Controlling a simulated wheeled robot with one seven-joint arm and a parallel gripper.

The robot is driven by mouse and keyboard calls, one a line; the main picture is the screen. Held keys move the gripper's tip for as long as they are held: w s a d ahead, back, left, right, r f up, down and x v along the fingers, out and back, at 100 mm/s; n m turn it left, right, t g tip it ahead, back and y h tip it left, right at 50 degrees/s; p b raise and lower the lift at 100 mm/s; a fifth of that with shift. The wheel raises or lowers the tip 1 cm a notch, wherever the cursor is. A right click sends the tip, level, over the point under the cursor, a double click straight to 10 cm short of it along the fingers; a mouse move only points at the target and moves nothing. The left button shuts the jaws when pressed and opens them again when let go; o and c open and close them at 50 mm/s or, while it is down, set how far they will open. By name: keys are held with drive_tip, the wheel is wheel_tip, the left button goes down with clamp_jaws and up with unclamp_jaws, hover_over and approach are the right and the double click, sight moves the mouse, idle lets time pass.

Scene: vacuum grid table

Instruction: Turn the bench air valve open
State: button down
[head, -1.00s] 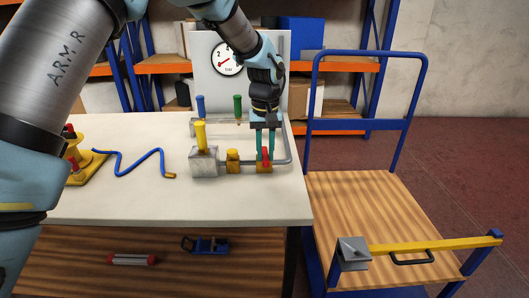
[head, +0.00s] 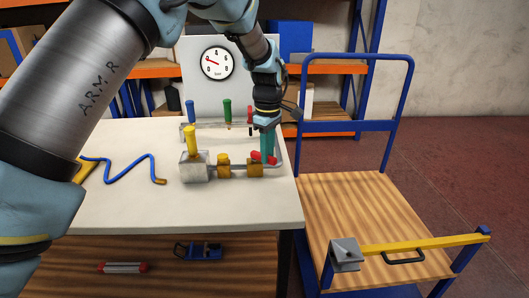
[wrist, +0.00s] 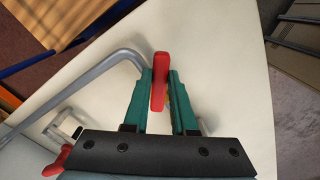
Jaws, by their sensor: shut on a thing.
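The red valve handle (head: 258,156) sits on a brass valve body (head: 255,170) at the right end of the pipe on the bench. It lies roughly across, left to right, in the head view. My gripper (head: 266,157) reaches down from above with its green fingers at the handle. In the wrist view, the red handle (wrist: 159,90) is between the two fingers, and my gripper (wrist: 161,75) is shut on it. The round gauge (head: 217,63) on the white panel has its red needle pointing up-left. The fingers hide part of the handle.
A yellow-handled valve (head: 191,142) on a grey block stands left on the same pipe. Blue (head: 190,111) and green (head: 227,110) handles stand behind. A blue hose (head: 130,164) lies on the left. A wooden-decked cart (head: 370,215) stands right of the bench.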

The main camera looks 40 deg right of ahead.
drive_tip(key=shift+w+d+r+n+p, duration=0.1)
drive_tip(key=shift+w+d+n+p, duration=0.25)
drive_tip(key=shift+n, duration=0.85)
drive_tip(key=shift+w+d+f+n+p, duration=0.15)
drive_tip(key=shift+d+n+p, duration=0.25)
drive_tip(key=shift+n, duration=0.8)
drive_tip(key=shift+w+d+r+n+p, duration=0.15)
drive_tip(key=shift+w+d+n+p, duration=0.25)
drive_tip(key=shift+n, duration=0.8)
drive_tip(key=shift+d, duration=0.1)
drive_tip(key=c, duration=0.7)
unclamp_jaws()
wheel_tip(320, 180, up, 11)
drive_tip(key=b, duration=0.3)
